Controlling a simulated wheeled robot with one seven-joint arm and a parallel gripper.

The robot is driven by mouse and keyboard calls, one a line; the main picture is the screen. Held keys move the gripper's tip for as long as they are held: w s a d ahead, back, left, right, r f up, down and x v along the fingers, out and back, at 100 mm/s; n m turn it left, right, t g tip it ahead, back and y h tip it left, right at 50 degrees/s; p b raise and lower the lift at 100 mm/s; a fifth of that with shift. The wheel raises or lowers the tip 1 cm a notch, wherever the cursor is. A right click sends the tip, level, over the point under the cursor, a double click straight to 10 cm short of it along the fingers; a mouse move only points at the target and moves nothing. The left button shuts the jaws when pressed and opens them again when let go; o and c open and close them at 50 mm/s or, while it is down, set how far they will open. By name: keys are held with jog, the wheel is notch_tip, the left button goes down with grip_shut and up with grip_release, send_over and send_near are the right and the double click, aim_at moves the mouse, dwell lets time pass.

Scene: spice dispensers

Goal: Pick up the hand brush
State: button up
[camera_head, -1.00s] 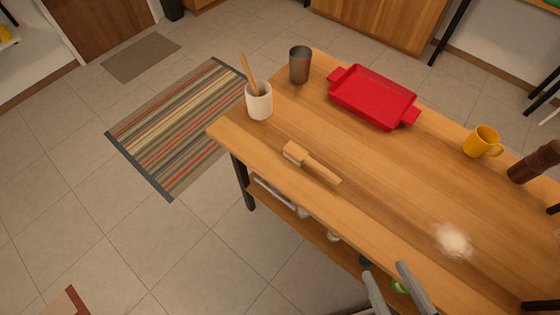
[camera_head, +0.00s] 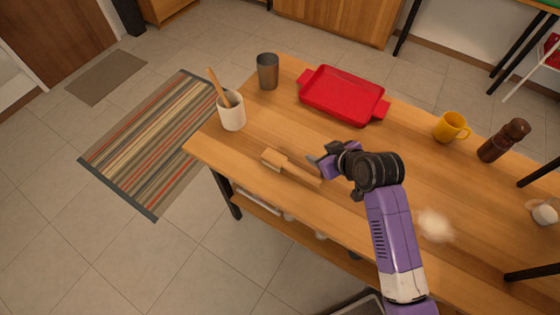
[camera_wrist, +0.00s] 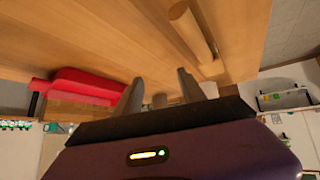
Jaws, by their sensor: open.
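The wooden hand brush (camera_head: 290,167) lies on the wooden table near its front left edge, with its block head at the left and its handle pointing right. My gripper (camera_head: 316,163) is open and empty, just above and beside the handle end. In the wrist view the fingers of my gripper (camera_wrist: 162,92) are spread apart. The brush handle (camera_wrist: 190,30) shows ahead of them, right of centre, and is not between the fingers.
A red tray (camera_head: 343,97), a dark metal cup (camera_head: 268,72) and a white crock (camera_head: 231,113) with a wooden utensil stand behind. White powder (camera_head: 434,224) lies near my arm.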

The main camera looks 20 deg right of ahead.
aim_at(293, 166)
jog(key=a+n+g+y, duration=0.1)
jog(key=a+g, duration=0.1)
jog(key=a+n+g+y, duration=0.1)
jog(key=a+g, duration=0.1)
jog(key=a+n+g+y, duration=0.1)
jog(key=n+g, duration=0.1)
jog(key=shift+w+a+y, duration=0.25)
jog(key=shift+a+y, duration=0.15)
jog(key=shift+w+d+p+x, duration=0.15)
jog(key=shift+p+x, duration=0.25)
jog(key=shift+x, duration=0.95)
jog(key=shift+w+d+p+x, duration=0.1)
jog(key=shift+p+x, duration=0.25)
jog(key=shift+x, duration=1)
jog(key=shift+c, duration=0.5)
grip_shut()
